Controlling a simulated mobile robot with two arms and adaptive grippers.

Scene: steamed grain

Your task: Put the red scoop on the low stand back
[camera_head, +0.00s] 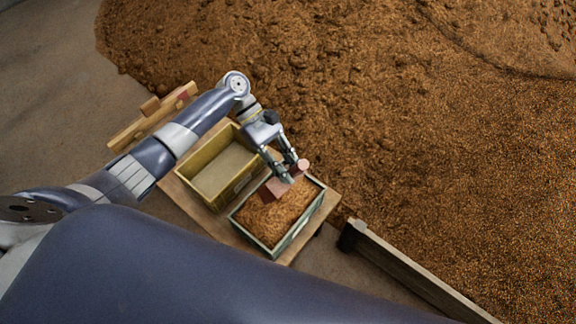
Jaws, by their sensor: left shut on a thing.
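The red scoop (274,189) is a dull pinkish-red piece with a rounded end showing beyond the fingers. My left gripper (290,173) is shut on it, over the far part of a green-edged box (283,243) filled with brown grain. The fingers hide part of the scoop. I cannot tell whether the scoop touches the grain. The box stands on a low wooden stand (326,207), at its right end. My right gripper is out of view.
An open yellowish box (194,186), apparently empty, stands on the stand left of the grain box. A wooden piece with a small red patch (152,113) lies behind my left arm. A large grain heap (420,150) fills the right, with a wooden beam (415,271) along its near edge.

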